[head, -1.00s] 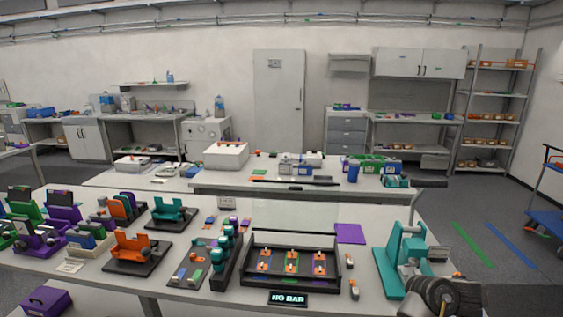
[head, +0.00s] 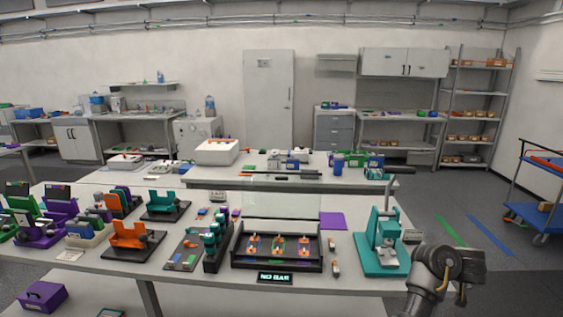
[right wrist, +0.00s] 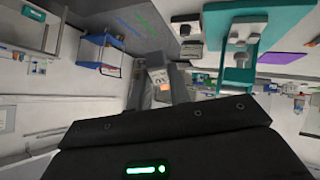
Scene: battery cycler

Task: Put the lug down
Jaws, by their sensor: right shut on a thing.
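My right gripper (right wrist: 160,90) is shut in the right wrist view, on a small piece with an orange patch (right wrist: 165,87), which I take for the lug. Its shape is mostly hidden by the fingers and the dark gripper body. In the head view my right arm comes in at the lower right, in front of the teal press, and its fingertips and the lug cannot be made out. The teal press (head: 382,255) stands on the right end of the bench; it also shows in the right wrist view (right wrist: 258,22). My left gripper is in neither view.
A black tray (head: 240,262) with several orange-tipped pieces sits mid-bench behind a "NO BAR" sign (head: 275,278). Two small orange-and-grey pieces (head: 335,270) lie right of it. A purple mat (head: 333,221) lies behind them. Floor right of the bench is open up to a blue cart (head: 545,215).

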